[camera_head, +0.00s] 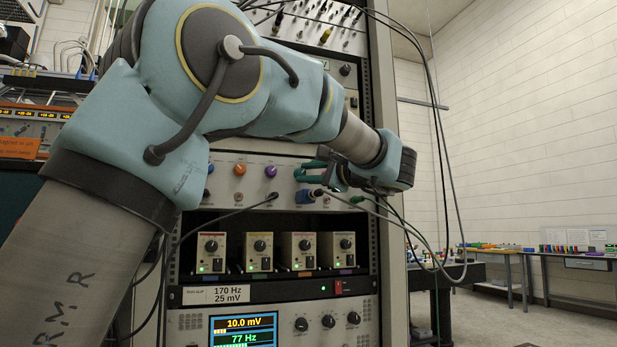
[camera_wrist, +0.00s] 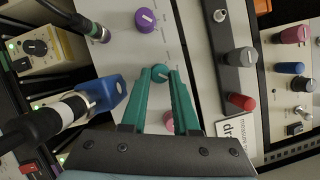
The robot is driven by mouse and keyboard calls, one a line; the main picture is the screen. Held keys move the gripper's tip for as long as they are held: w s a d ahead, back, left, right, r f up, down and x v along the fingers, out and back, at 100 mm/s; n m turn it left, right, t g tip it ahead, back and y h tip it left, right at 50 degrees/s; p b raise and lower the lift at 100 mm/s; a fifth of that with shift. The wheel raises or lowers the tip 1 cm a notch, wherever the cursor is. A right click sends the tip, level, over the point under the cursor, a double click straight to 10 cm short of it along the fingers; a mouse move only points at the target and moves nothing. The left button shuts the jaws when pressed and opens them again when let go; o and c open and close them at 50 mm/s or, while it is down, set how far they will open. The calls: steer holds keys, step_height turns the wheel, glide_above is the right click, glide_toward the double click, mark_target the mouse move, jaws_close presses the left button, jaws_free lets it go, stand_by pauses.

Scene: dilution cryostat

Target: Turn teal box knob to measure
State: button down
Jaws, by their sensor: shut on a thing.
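A small round teal knob (camera_wrist: 160,73) with a pale pointer line sits on the light instrument panel (camera_wrist: 190,95) in the wrist view. My gripper (camera_wrist: 161,76) has green fingers, which are closed on this knob from both sides. The wording beside the knob is too small to read.
A purple knob (camera_wrist: 146,20) and a pink knob (camera_wrist: 168,122) flank the teal one. A blue connector (camera_wrist: 97,98) with a thick cable stands close left of the fingers. Small beige boxes (camera_head: 260,252) with black knobs sit below the panel. Cables (camera_head: 440,150) hang at right.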

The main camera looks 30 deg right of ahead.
steer(key=shift+f+m, duration=0.1)
steer(key=shift+m, duration=0.6)
steer(key=c, duration=0.7)
jaws_free()
steer(key=shift+t, duration=0.3)
steer(key=shift+o, duration=0.2)
